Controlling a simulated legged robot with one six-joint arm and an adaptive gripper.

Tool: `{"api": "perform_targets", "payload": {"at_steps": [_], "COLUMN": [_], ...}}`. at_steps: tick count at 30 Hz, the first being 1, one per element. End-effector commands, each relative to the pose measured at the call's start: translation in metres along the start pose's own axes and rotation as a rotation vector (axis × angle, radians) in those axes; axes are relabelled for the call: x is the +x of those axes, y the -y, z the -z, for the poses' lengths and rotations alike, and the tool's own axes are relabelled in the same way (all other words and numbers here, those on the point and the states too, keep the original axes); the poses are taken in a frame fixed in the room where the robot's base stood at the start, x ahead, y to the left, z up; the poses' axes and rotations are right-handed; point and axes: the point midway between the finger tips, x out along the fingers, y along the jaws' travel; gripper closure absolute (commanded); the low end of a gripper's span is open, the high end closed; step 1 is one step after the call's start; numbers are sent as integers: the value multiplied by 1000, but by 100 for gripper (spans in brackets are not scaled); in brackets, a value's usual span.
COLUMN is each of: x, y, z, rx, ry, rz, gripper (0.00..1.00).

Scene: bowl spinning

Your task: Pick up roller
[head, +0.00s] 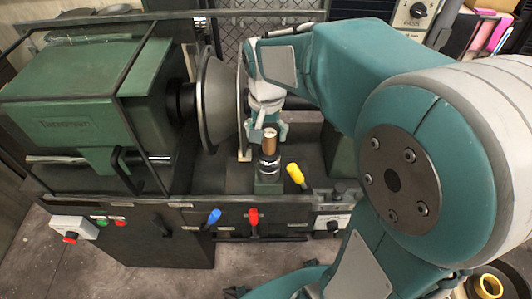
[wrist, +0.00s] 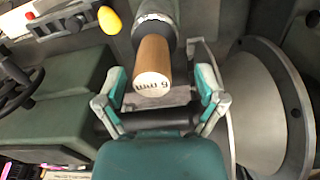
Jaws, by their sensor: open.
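The roller (head: 270,142) stands upright on a dark base in front of the bowl machine. It has a brown cylindrical handle and a dark lower body with a pale band. My gripper (head: 269,128) is open and pointing down, close behind the roller in the head view. In the wrist view my gripper's two teal-and-grey fingers (wrist: 160,88) are spread on either side of the handle. The handle lies between them in that picture; I see no contact.
A large grey bowl form (head: 218,98) on the green machine (head: 85,95) is close to the left of my gripper. A yellow-handled lever (head: 295,173) stands right of the roller. Blue (head: 214,216) and red (head: 253,216) levers are at the front edge.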

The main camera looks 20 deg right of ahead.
Motion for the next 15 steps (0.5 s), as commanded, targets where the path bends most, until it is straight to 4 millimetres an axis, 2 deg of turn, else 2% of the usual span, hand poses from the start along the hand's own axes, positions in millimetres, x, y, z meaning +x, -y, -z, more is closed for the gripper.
{"api": "perform_targets", "payload": {"at_steps": [4,12,13,14,15], "x": [19,22,22,22,22], "y": [-2,0,0,0,0], "z": [1,0,0,0,0], "rx": [0,0,0,0,0], "ry": [3,0,0,0,0], "rz": [1,0,0,0,0], "gripper": [12,12,21,34,52]}}
